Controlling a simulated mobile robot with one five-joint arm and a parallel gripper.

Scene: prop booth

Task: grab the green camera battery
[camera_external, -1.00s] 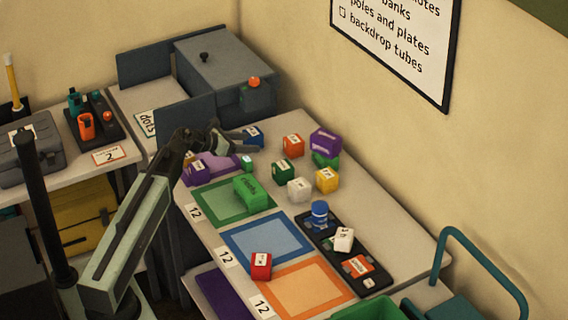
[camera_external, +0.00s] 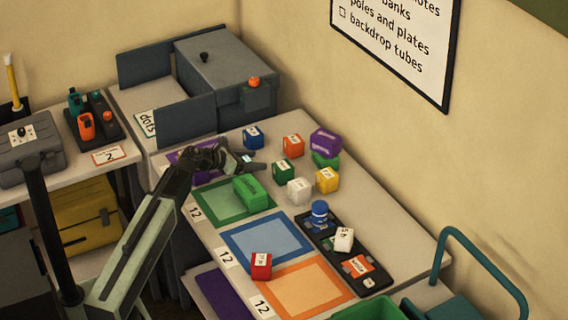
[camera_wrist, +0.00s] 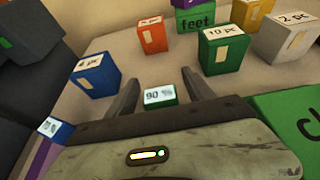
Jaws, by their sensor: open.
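The green camera battery (camera_wrist: 160,97) is a small green block with a white top label reading "90 %". In the wrist view it stands between the two fingers of my gripper (camera_wrist: 161,92), with a gap on each side. Its lower part is hidden behind my gripper body. In the external view my gripper (camera_external: 252,162) is low over the table near the purple mat (camera_external: 181,157), and the battery's pale top (camera_external: 246,157) shows at the fingers. My gripper is open and holds nothing.
Blue (camera_external: 253,137), orange (camera_external: 293,145) and green (camera_external: 288,172) cubes stand beyond my gripper. A larger green block (camera_external: 250,191) lies close by on the green mat (camera_external: 213,208). A blue-topped item (camera_wrist: 50,130) is left of my gripper. Grey panels (camera_external: 186,120) stand behind.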

